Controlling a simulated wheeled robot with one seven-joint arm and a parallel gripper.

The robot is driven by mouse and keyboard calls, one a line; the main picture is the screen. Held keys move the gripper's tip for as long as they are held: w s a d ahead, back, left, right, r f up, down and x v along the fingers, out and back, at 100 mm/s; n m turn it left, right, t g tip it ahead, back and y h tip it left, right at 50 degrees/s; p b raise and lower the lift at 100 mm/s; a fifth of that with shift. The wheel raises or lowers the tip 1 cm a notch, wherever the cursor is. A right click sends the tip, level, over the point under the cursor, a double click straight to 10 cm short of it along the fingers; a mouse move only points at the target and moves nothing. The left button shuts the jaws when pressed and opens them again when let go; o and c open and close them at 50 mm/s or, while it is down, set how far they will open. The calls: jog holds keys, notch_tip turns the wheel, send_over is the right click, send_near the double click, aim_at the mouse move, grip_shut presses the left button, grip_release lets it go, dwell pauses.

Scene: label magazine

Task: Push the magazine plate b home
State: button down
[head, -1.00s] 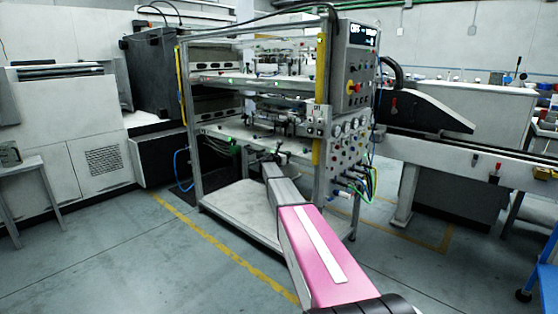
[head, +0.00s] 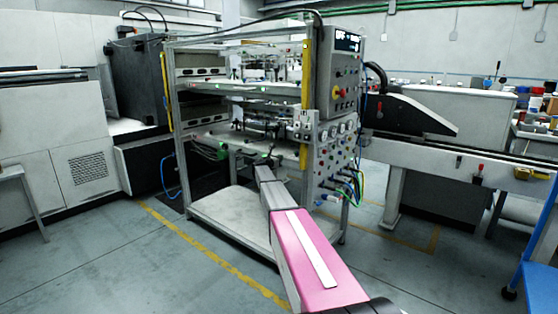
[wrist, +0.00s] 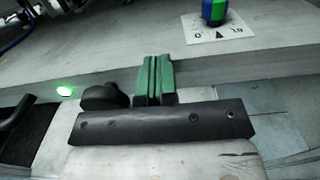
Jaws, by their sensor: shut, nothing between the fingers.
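My gripper (wrist: 155,62) shows in the wrist view as two green fingers pressed together in front of a dark bolted bar. Nothing is seen between them. The fingertips reach over the front edge of a pale grey shelf (wrist: 250,52). A black rounded knob (wrist: 103,97) shows just left of the fingers; I cannot tell whether it touches them or what it belongs to. In the head view my pink arm reaches into the lower part of the framed label machine (head: 240,207), and the gripper is too small there to make out. I cannot pick out magazine plate b in either view.
A green lamp (wrist: 64,92) glows on the shelf edge. A blue and green knob (wrist: 214,12) stands on a marked dial plate (wrist: 218,32). A control box (head: 341,80) and hoses (head: 347,185) are on the machine's right side. The floor (head: 130,270) in front is clear.

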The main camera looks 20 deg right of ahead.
jog(key=v, duration=1.4)
jog(key=s+a+f+m+g+y, duration=0.15)
jog(key=s+f+m, duration=0.3)
jog(key=s, duration=0.45)
jog(key=s+f+m+g+y, duration=0.3)
jog(key=s+f+m, duration=0.15)
jog(key=s, duration=0.35)
jog(key=s+a+f+m+g+y, duration=0.15)
jog(key=s+f+m, duration=0.3)
jog(key=s, duration=0.45)
jog(key=s+a+f+m+g+y, duration=0.1)
jog(key=s+a+f+m+y, duration=0.1)
jog(key=s, duration=0.6)
jog(key=s+a+f+m+g+y, duration=0.1)
jog(key=s+a+f+m+y, duration=0.2)
jog(key=s, duration=0.6)
jog(key=s+a+f+m+g+y, duration=0.2)
jog(key=s+a+m+y, duration=0.2)
jog(key=s, duration=0.5)
jog(key=a+m, duration=0.2)
jog(key=a, duration=0.1)
jog(key=shift+f, duration=0.25)
